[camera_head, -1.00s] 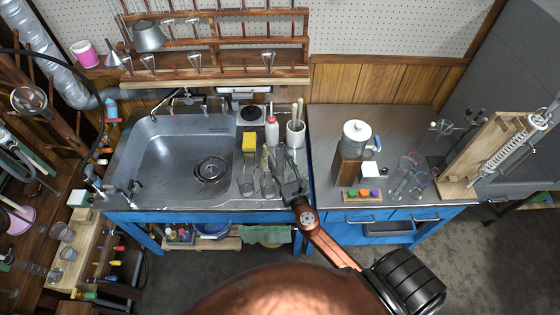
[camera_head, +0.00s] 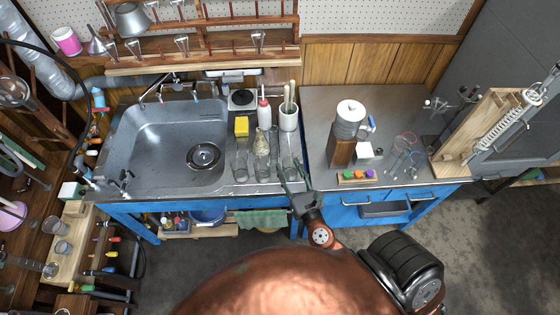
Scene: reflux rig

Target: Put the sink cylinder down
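A clear glass cylinder (camera_head: 290,165), which I take to be the sink cylinder, appears upright at the right front of the sink's drainboard. My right gripper (camera_head: 293,183) comes from the front right, with its fingers at the cylinder's near side and low down. The glass is see-through and the fingers are small here, so I cannot tell whether they press on it or stand apart from it. I also cannot tell whether its base touches the board. My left gripper is out of view.
Other glass vessels (camera_head: 240,166), a yellow block (camera_head: 241,127), a white bottle (camera_head: 263,114) and a white brush pot (camera_head: 288,118) crowd the drainboard. The sink basin (camera_head: 150,150) lies left. The right bench holds a jug (camera_head: 350,122) and more glassware (camera_head: 398,158).

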